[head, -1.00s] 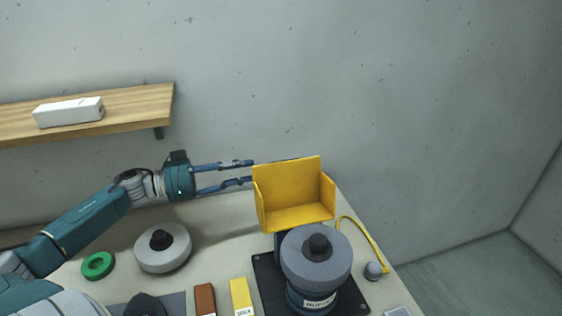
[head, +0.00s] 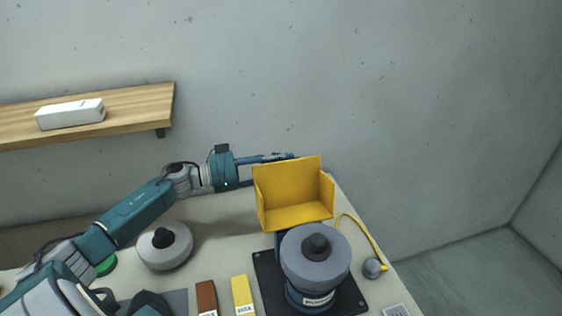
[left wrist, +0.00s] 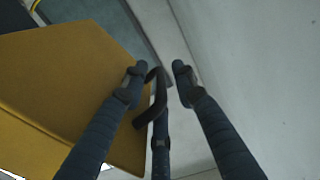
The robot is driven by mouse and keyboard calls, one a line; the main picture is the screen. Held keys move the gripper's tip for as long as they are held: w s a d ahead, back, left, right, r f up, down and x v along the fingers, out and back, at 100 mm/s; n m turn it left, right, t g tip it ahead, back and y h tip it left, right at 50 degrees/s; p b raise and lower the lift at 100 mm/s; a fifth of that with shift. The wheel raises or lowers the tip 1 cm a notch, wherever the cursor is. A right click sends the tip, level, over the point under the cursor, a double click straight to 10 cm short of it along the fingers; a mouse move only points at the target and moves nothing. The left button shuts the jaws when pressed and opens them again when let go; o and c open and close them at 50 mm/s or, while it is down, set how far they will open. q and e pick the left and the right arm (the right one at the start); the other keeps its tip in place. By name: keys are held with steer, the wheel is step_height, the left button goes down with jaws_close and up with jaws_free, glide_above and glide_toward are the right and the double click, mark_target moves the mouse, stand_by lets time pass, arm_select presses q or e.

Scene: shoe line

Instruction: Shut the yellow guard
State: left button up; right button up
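The yellow guard (head: 292,192) stands raised behind the grey buffing wheel (head: 316,256), its open side facing the wheel. My left gripper (head: 264,158) is at the guard's back left, its fingers partly hidden behind the guard. In the left wrist view the guard (left wrist: 65,85) fills the left side. A black curved handle (left wrist: 141,118) stands out from the guard's back. My left gripper's fingers (left wrist: 157,78) are apart around the handle; I see no firm grip on it. My right gripper is not in view.
The buffer's black base (head: 266,283) sits on the bench. Left of it are a yellow bar (head: 243,292), a brown bar (head: 206,296) and a spare wheel (head: 176,252). A yellow cable (head: 365,232) curves at the right. A wooden shelf (head: 135,110) holds a white box (head: 70,114).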

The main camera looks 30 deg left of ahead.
arm_select(q)
steer(key=c, duration=0.5)
jaws_close()
steer(key=shift+r, duration=0.1)
steer(key=shift+s+d+r, duration=0.1)
